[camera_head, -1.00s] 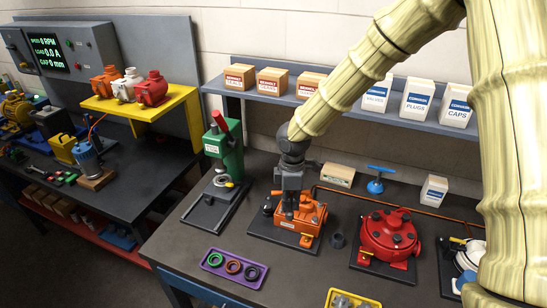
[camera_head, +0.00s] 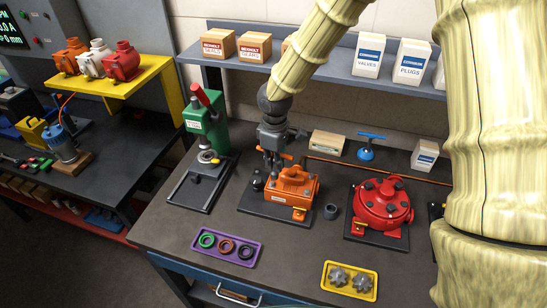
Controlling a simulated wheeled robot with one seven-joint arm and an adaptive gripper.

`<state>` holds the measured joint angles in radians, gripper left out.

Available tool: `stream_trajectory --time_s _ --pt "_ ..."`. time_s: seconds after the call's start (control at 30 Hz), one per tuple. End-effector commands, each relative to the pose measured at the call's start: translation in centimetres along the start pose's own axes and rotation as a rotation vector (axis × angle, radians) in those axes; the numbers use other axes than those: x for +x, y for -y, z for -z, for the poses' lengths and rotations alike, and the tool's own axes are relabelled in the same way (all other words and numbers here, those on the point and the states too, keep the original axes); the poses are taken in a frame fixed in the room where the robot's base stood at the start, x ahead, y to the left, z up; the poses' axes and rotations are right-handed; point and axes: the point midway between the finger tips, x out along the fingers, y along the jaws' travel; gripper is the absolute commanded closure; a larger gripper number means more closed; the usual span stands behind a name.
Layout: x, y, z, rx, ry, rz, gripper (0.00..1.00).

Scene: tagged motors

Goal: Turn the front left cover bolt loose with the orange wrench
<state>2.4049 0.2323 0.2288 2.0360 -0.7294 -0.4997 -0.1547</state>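An orange motor housing (camera_head: 291,188) with a raised handle sits on a dark base plate (camera_head: 256,206) mid-bench. Its cover bolts are too small to tell apart, and the front left one cannot be made out. My gripper (camera_head: 272,167) points down just above and behind the housing's left part. A thin orange bar, seemingly the orange wrench (camera_head: 286,156), sticks out sideways at the fingers, which appear shut on it. It looks clear of the housing. The fingers hide its middle.
A red round housing (camera_head: 382,206) with dark bolts stands to the right, a dark cup (camera_head: 331,211) between. A green press (camera_head: 206,128) stands left. A purple tray (camera_head: 227,246) of rings and a yellow tray (camera_head: 350,282) of gears lie in front. A blue valve (camera_head: 366,150) stands behind.

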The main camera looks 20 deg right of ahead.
Motion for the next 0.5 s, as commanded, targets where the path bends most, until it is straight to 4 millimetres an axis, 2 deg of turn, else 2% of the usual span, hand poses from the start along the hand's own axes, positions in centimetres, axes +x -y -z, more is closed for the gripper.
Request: stream_trajectory --time_s 0.13,0.5 --pt "1.7 -0.9 0.9 0.157 0.007 0.007 1.0" --pt "1.6 -0.3 0.3 0.563 0.001 0.001 1.0"
